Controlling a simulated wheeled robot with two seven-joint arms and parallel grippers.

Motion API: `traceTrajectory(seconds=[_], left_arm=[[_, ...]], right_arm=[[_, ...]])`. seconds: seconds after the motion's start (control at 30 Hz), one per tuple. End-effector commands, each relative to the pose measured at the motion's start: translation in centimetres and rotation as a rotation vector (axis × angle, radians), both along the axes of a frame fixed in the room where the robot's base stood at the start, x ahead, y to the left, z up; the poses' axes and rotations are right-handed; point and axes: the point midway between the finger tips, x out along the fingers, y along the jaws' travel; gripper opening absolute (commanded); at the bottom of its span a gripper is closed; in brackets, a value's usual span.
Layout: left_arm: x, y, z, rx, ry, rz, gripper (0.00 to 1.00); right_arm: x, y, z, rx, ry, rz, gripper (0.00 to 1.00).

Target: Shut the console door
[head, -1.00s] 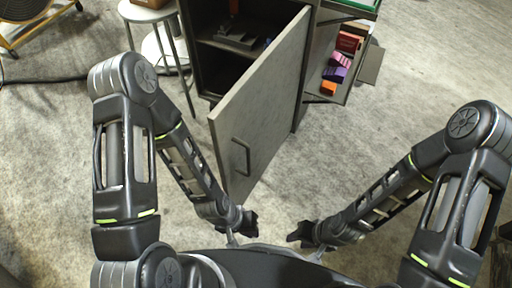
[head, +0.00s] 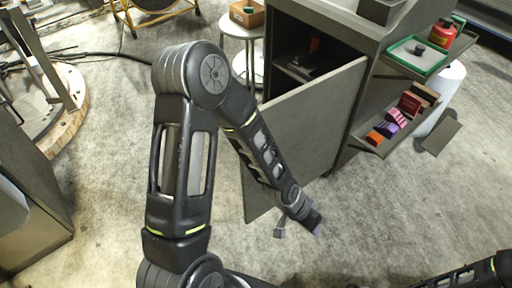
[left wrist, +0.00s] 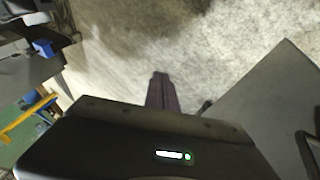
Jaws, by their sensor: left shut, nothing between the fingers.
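The grey console door (head: 318,118) stands open in the head view, swung out toward me from the right side of the console (head: 330,22). The dark cabinet opening (head: 292,45) shows behind it. My left forearm crosses in front of the door and hides its handle. My left gripper (head: 317,228) is shut and empty, low in front of the door's lower part; I cannot tell whether it touches. In the left wrist view its fingers (left wrist: 160,90) are closed together, with the door (left wrist: 268,112) and its dark handle (left wrist: 306,152) to the right. My right gripper is out of view.
A white stool (head: 241,27) with a box stands left of the console. Side shelves hold a green tray (head: 417,56), a red can (head: 441,33) and several coloured blocks (head: 392,122). A wooden spool (head: 68,122) lies at left.

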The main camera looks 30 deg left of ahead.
Motion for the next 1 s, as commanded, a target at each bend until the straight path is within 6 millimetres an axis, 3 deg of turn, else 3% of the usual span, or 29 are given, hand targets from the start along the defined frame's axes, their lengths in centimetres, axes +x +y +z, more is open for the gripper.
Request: traceTrajectory(seconds=[0.03, 0.17, 0.27, 0.4, 0.5, 0.6, 0.7, 1.0], left_arm=[[1.1, 0.4, 2.3, 0.019, -0.038, -0.052, 0.00], [3.0, 1.5, 7.2, 0.098, -0.132, -0.252, 0.00], [4.3, 3.3, 12.1, 0.213, -0.211, -0.476, 0.00], [4.7, 8.5, 19.6, 0.483, -0.258, -0.929, 0.00], [3.5, 12.9, 23.3, 0.656, -0.192, -1.258, 0.00], [2.2, 15.9, 25.1, 0.733, -0.103, -1.486, 0.00], [1.3, 17.4, 25.8, 0.755, -0.042, -1.613, 0.00], [0.9, 17.9, 26.1, 0.758, -0.020, -1.657, 0.00]], right_arm=[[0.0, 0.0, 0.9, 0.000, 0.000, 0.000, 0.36], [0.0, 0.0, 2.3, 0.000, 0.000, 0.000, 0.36], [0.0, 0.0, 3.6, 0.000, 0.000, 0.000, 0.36], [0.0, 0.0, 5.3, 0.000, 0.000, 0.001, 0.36], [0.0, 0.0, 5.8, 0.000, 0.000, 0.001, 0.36], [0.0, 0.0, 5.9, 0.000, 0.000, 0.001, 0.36], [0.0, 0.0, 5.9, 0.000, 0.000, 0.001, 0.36], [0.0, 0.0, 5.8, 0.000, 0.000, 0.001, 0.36]])
